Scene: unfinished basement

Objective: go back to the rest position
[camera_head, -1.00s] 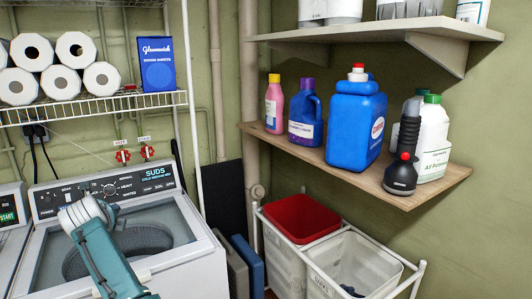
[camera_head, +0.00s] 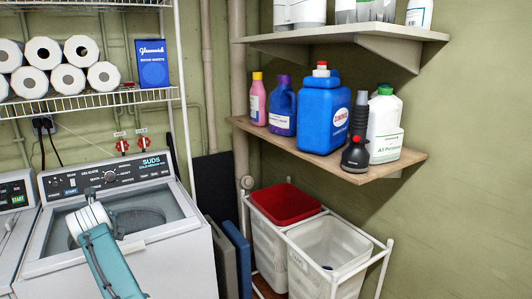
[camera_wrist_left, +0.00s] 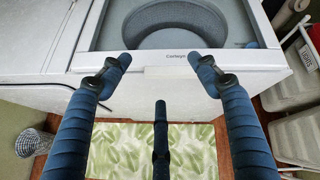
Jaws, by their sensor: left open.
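My left gripper (camera_wrist_left: 163,62) is open and empty in the left wrist view. Its two dark blue fingers stand wide apart, in front of the washing machine (camera_wrist_left: 180,83), with nothing between the tips. The open tub shows beyond them. In the head view the washing machine (camera_head: 170,262) is at the lower left with its lid opening uncovered, and a teal and white link of my left arm reaches up in front of it. The left fingers are not visible there. My right gripper is in neither view.
A wooden shelf (camera_head: 385,172) with bottles and a black torch-like item juts from the right wall. Below it stands a white-framed hamper (camera_head: 337,237) with a red bin (camera_head: 285,203). A wire rack (camera_head: 100,98) holds paper rolls. A green leaf-patterned mat (camera_wrist_left: 195,150) lies on the floor.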

